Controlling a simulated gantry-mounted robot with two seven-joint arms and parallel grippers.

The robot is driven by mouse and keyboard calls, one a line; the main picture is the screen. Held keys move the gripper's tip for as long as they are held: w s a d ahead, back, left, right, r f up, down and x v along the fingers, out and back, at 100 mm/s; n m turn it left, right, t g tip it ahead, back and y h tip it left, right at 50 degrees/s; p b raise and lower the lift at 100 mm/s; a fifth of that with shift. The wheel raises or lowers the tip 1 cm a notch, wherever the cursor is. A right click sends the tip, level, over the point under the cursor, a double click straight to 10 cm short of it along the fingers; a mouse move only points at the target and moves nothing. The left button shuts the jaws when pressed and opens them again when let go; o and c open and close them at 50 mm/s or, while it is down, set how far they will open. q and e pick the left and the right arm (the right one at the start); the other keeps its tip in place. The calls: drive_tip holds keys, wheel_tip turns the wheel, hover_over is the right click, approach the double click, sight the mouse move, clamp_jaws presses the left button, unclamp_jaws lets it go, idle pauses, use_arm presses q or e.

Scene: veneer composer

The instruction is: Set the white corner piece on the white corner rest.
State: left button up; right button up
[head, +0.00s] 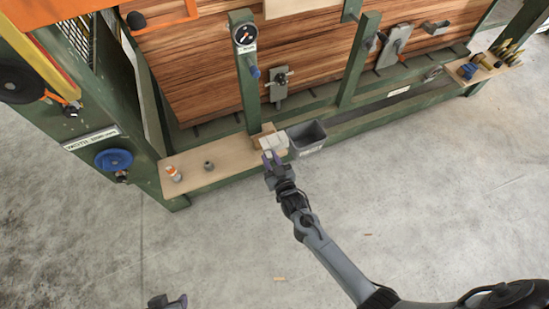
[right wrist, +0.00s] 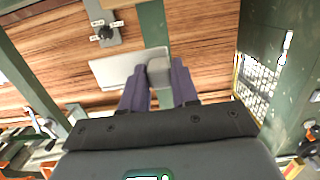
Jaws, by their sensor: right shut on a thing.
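My right gripper (head: 270,157) reaches to the beige ledge with its purple fingers at a white block-like piece (head: 276,141), beside a tan wooden block (head: 263,131). In the right wrist view, the right gripper (right wrist: 158,84) is shut on a pale grey-white piece (right wrist: 159,71), which I take as the white corner piece. I cannot tell a separate white corner rest from it, nor whether the piece touches the ledge. My left gripper (head: 167,301) is at the bottom edge, partly cut off and far from the ledge.
A dark grey bin (head: 306,136) stands just right of the white piece. An orange-white bottle (head: 174,174) and a small grey cylinder (head: 208,166) stand on the ledge (head: 190,179) to the left. A green post (head: 247,80) with a gauge rises behind. The concrete floor is mostly clear.

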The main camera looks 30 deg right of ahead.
drive_tip(key=w+f+b, duration=0.2)
drive_tip(key=b, duration=0.1)
drive_tip(key=w+f+b, duration=0.2)
drive_tip(key=f+b, duration=0.1)
drive_tip(key=w+f+b, duration=0.2)
drive_tip(key=f+b, duration=0.1)
drive_tip(key=shift+w+a+b, duration=0.1)
drive_tip(key=shift+w+b, duration=0.15)
drive_tip(key=shift+b, duration=0.05)
use_arm(q)
wheel_tip(320, 180, down, 12)
drive_tip(key=shift+r+b, duration=0.15)
drive_tip(key=shift+b, duration=0.2)
use_arm(e)
drive_tip(key=shift+w, duration=0.4)
use_arm(q)
drive_tip(key=shift+a, duration=0.1)
drive_tip(key=shift+f+b, duration=0.25)
drive_tip(key=shift+b, duration=0.05)
use_arm(e)
drive_tip(key=shift+w+f, duration=0.2)
drive_tip(key=shift+f, duration=0.35)
drive_tip(key=o, duration=1)
